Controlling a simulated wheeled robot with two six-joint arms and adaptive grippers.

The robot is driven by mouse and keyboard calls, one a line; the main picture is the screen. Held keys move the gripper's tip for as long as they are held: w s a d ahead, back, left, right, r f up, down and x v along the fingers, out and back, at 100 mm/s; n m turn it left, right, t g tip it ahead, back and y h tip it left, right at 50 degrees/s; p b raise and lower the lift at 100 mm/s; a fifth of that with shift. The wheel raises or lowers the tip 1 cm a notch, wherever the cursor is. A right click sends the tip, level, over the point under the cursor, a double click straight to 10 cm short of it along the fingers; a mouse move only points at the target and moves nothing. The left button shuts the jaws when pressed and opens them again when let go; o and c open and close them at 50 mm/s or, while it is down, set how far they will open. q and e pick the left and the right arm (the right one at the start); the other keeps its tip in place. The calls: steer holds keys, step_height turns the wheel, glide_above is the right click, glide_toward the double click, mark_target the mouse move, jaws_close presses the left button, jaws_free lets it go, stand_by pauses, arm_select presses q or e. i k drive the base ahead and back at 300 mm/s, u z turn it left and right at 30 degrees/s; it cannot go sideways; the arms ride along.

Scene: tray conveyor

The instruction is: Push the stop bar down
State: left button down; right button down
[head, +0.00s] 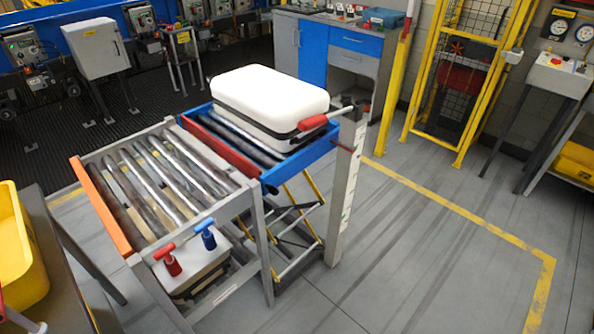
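A roller conveyor (192,165) with a grey frame stands left of centre. A red bar (222,149) runs along its far right end, raised along the near edge of a blue lift table (322,146). I take this as the stop bar, though an orange bar (100,207) also closes the left end. A white lidded case (270,96) sits on the blue table's rollers. A red T-handle (171,262) and a blue T-handle (207,238) stand upright on a box at the conveyor's near side. Neither of my grippers shows.
A graduated post (346,185) carrying a lever with a red grip (312,122) stands at the blue table's right corner. A yellow bin (18,255) sits on a bench at left. The floor right of the post is clear.

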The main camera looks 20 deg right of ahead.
mark_target(243, 165)
steer(key=z, duration=0.4)
steer(key=i, duration=0.45)
steer(key=z, duration=0.3)
